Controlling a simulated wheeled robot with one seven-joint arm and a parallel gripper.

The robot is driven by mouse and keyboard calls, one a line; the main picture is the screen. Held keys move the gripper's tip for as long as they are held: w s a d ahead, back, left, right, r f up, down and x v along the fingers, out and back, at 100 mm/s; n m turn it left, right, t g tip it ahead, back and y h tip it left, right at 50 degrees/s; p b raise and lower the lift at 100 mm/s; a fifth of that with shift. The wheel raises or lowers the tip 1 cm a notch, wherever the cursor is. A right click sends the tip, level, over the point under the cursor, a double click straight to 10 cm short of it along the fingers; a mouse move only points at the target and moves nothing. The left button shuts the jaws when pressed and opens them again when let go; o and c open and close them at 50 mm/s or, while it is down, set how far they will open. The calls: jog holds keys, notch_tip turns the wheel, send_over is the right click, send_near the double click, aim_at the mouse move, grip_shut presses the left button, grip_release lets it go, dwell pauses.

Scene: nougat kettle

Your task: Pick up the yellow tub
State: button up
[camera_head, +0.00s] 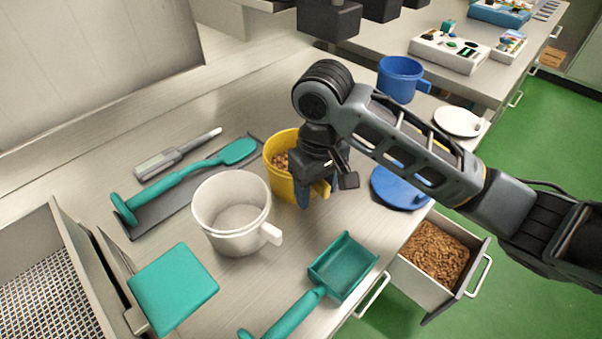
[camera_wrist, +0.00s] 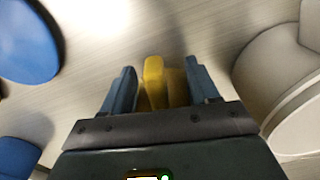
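The yellow tub (camera_head: 282,183) stands on the steel worktop, with brown pieces inside. My gripper (camera_head: 318,188) points down at its right side, by the tub's handle, and covers part of the tub in the head view. In the wrist view the yellow handle (camera_wrist: 153,82) lies between the two blue-grey fingers of my gripper (camera_wrist: 160,88). The fingers are apart, with a gap on the left of the handle. Contact on the right side cannot be told.
A white jug (camera_head: 236,241) stands close to the tub's left. A blue lid (camera_head: 392,188) lies to the right. A teal scoop (camera_head: 343,266) lies in front. A blue jug (camera_head: 401,80) stands behind my arm. An open drawer (camera_head: 409,279) holds brown pieces below the worktop's edge.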

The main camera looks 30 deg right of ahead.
grip_shut()
dwell(0.3)
notch_tip(320, 180, up, 10)
jog(key=shift+f+p, duration=0.2)
jog(key=shift+p, duration=0.8)
notch_tip(320, 180, up, 4)
jog(key=p, duration=0.3)
jog(key=shift+f+p, duration=0.2)
jog(key=shift+p, duration=0.1)
jog(key=shift+r, duration=0.9)
jog(key=shift+w, duration=0.1)
